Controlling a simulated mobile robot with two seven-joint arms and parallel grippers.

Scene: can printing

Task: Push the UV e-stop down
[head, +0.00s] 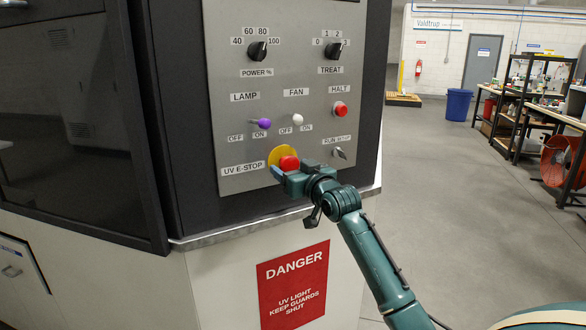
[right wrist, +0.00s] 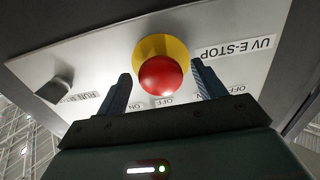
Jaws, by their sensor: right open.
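The UV e-stop is a red mushroom button (head: 289,163) on a yellow round base (head: 279,154), low on the grey control panel (head: 230,110). My right gripper (head: 281,172) is at the button in the head view and hides part of it. In the right wrist view the red button (right wrist: 161,76) shows between the two spread fingers of the right gripper (right wrist: 160,84), apart from both in the picture. I cannot tell whether the gripper touches it. The right gripper is open with nothing held. My left gripper is not in view.
Close above are the purple lamp switch (head: 264,123), the white fan switch (head: 298,119) and the red halt button (head: 340,109). A run/setup knob (head: 339,154) is just right of the gripper. A ledge (head: 300,215) juts below the panel. Open floor (head: 440,170) lies to the right.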

